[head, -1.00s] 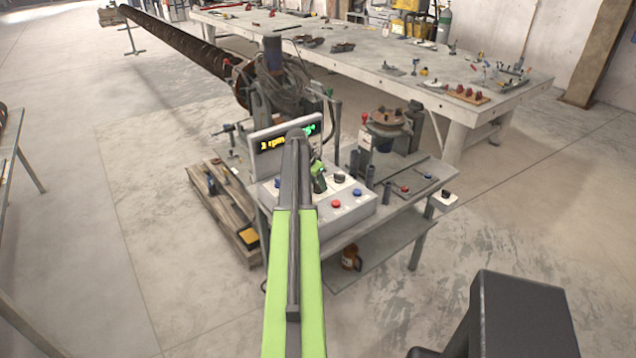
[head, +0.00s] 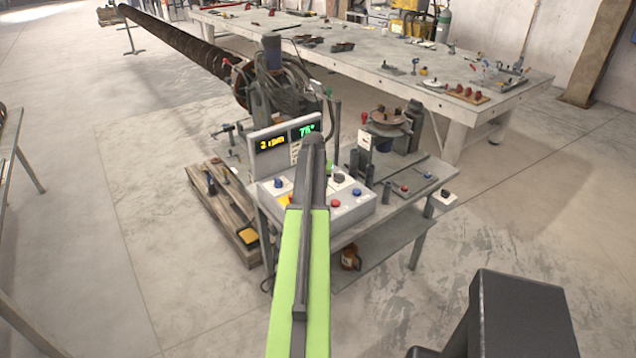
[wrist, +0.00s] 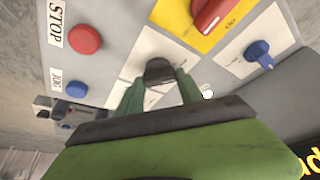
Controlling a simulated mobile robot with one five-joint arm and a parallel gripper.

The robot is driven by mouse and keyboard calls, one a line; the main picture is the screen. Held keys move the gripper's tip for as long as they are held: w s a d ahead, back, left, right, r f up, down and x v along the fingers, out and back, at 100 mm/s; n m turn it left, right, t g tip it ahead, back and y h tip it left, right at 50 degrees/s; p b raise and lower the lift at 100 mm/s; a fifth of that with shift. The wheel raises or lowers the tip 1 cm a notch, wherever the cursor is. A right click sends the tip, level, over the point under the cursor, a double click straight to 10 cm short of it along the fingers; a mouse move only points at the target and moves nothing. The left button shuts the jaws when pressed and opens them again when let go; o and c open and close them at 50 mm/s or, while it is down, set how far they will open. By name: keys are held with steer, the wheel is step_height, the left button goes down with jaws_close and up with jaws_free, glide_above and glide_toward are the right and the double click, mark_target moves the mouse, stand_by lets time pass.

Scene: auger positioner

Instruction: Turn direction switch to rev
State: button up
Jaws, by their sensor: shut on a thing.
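In the wrist view my gripper (wrist: 160,90) has its two green fingers on either side of a dark knob (wrist: 159,70) and is shut on it. The knob stands on a white plate of the control box; its lettering is too small to read, so I cannot confirm that it is the direction switch or tell its setting. The grey control box (head: 345,213) sits on the bench's near edge.
Close by are a red STOP button (wrist: 85,40), a blue JOG button (wrist: 74,113), a red knob (wrist: 208,14) on yellow and a blue knob (wrist: 258,50). A lit display (head: 285,139) rises behind the controls.

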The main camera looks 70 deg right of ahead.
steer(key=shift+s+a, duration=0.1)
steer(key=shift+s, duration=0.1)
stand_by(0.3)
steer(key=o, duration=1.3)
steer(key=shift+o, duration=0.5)
steer(key=shift+r, duration=0.1)
steer(key=p+v, duration=1.6)
steer(key=v, duration=0.1)
steer(key=shift+r, duration=0.1)
